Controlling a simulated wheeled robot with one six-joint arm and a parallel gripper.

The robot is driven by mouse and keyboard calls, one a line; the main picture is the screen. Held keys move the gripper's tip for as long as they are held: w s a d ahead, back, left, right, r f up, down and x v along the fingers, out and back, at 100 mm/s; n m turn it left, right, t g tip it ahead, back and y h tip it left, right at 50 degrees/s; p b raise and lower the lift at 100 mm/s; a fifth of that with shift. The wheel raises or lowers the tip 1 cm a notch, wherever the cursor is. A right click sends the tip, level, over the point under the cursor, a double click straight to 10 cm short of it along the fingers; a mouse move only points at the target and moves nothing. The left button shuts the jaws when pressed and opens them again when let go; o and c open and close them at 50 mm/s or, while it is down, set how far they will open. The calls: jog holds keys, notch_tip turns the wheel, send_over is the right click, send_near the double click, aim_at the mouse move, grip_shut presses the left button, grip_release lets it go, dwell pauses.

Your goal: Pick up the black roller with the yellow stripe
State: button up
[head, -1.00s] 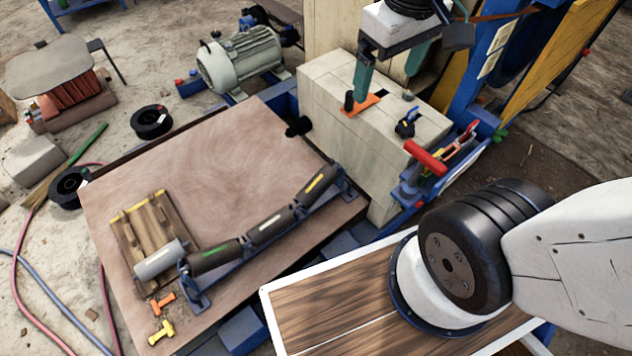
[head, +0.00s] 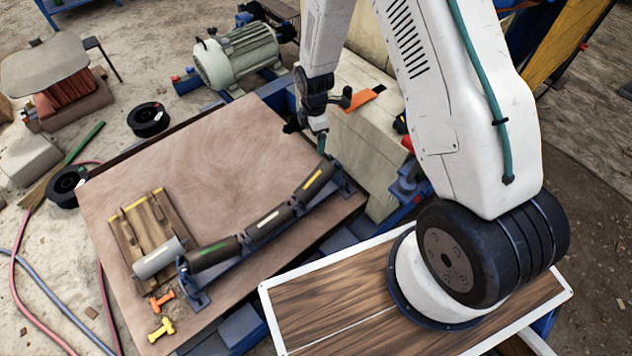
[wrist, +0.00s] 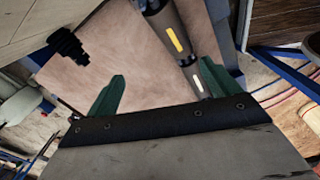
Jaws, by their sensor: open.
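The black roller with the yellow stripe (head: 314,181) lies at the upper right end of a blue frame (head: 196,292) on the brown board. A white-striped roller (head: 268,219) and a green-striped roller (head: 213,252) lie in line below it. My gripper (head: 321,141) is above the board, near the far end of the yellow-striped roller. In the wrist view my gripper (wrist: 162,84) has its two teal fingers apart with nothing held between them. There the yellow-striped roller (wrist: 173,36) shows beyond the fingers, and the white-striped roller (wrist: 195,82) is partly hidden by the right finger.
A grey roller (head: 158,258) lies on a small wooden pallet (head: 127,226). Orange (head: 161,300) and yellow (head: 161,329) pieces lie at the board's lower left edge. A pale block structure (head: 364,130) with an orange piece stands right of the board. The board's upper middle is clear.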

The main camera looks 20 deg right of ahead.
aim_at(315, 181)
jog(key=f+n, duration=0.1)
jog(key=f, duration=0.4)
jog(key=s+f+n, duration=0.1)
jog(key=f, duration=0.3)
jog(key=s+f+n, duration=0.1)
jog(key=f, duration=0.4)
jog(key=shift+s+a+f, duration=0.2)
jog(key=shift+s+f, duration=0.05)
jog(key=shift+f, duration=0.05)
jog(key=shift+n, duration=0.3)
notch_tip(315, 181, down, 8)
jog(key=c, duration=1.7)
jog(key=shift+a+r, duration=0.1)
jog(key=shift+r, duration=0.05)
